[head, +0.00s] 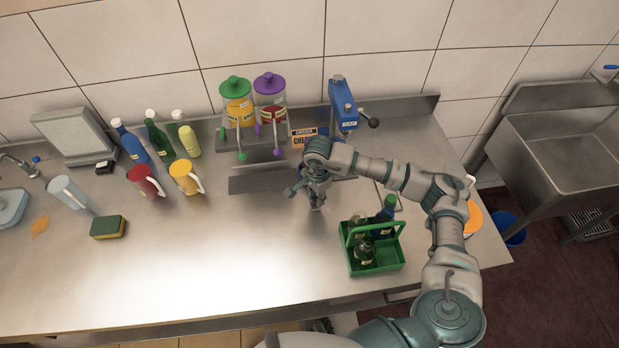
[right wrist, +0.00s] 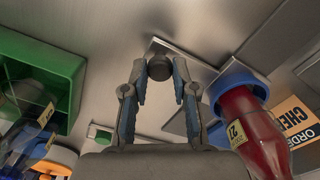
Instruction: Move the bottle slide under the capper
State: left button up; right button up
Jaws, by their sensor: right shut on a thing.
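The blue capper (head: 343,105) stands upright at the back, with a dark lever knob on its right. My right gripper (head: 316,203) is in front of it, low over the table. In the right wrist view its fingers (right wrist: 159,82) are closed around a dark round knob (right wrist: 159,67) at the edge of a flat grey plate, the bottle slide (right wrist: 190,58). A red bottle (right wrist: 250,125) with a blue lower end stands beside the right finger; I cannot tell whether it rests on the slide. In the head view my arm hides most of the slide. My left gripper is not in view.
A green crate (head: 376,268) with bottles stands right of my gripper. The pump stand (head: 251,150) and an order sign (head: 303,138) are behind it to the left. Jugs (head: 145,182) and bottles stand further left. The front left of the table is clear.

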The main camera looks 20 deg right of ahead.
jog(key=shift+s+d+f+b, duration=0.1)
jog(key=shift+s+d+b, duration=0.25)
jog(key=shift+d, duration=1.1)
jog(key=shift+s+d+r+b, duration=0.1)
jog(key=shift+s+d+b, duration=0.25)
jog(key=shift+d, duration=1.1)
jog(key=shift+s+d+f+b, duration=0.15)
jog(key=shift+s+d, duration=0.25)
jog(key=shift+d, duration=1.05)
jog(key=shift+s+d, duration=0.2)
jog(key=shift+d, duration=0.55)
jog(key=o, duration=1)
jog(key=shift+a, duration=0.1)
notch_tip(320, 180, up, 12)
jog(key=shift+w, duration=0.1)
